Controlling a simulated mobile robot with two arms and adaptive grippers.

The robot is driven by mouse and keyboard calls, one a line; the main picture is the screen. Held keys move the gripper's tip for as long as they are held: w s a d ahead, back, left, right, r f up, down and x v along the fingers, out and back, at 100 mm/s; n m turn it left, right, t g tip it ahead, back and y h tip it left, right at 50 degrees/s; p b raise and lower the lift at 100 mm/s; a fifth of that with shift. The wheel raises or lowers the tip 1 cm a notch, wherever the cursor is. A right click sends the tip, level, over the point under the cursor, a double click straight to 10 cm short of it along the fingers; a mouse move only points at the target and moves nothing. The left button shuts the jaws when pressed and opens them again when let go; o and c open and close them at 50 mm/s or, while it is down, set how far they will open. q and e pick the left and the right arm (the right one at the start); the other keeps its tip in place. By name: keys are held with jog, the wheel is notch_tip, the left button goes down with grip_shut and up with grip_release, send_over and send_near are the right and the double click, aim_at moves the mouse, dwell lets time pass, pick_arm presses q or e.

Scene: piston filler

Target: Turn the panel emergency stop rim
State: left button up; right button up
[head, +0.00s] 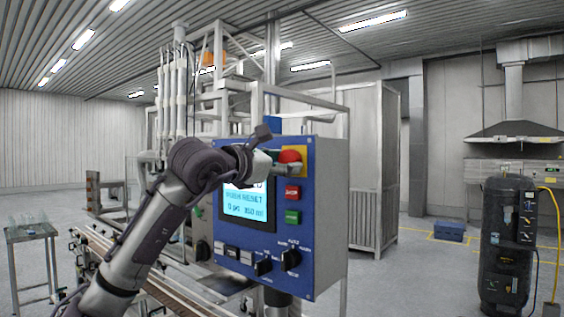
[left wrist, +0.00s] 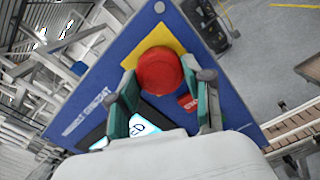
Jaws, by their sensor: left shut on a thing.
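The emergency stop (head: 290,156) is a red round button on a yellow plate at the top right of the blue control panel (head: 322,225). My left gripper (head: 290,168) reaches it from the left, in front of the panel. In the left wrist view the red button (left wrist: 160,70) sits between the two green-padded fingers of my left gripper (left wrist: 161,85). The fingers are shut on its rim, one on each side. The far side of the rim is hidden. My right gripper is in neither view.
The panel has a lit screen (head: 246,203), a red button (head: 292,193), a green button (head: 293,217) and black rotary knobs (head: 290,259). A conveyor (head: 165,290) runs beside it.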

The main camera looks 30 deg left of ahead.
pick_arm(q)
jog(key=shift+r+m, duration=0.1)
jog(key=shift+m, duration=0.2)
jog(key=o, duration=1.2)
jog(key=shift+c, duration=0.2)
jog(key=s+a, duration=0.1)
jog(key=s, duration=1.1)
jog(key=shift+w, duration=0.1)
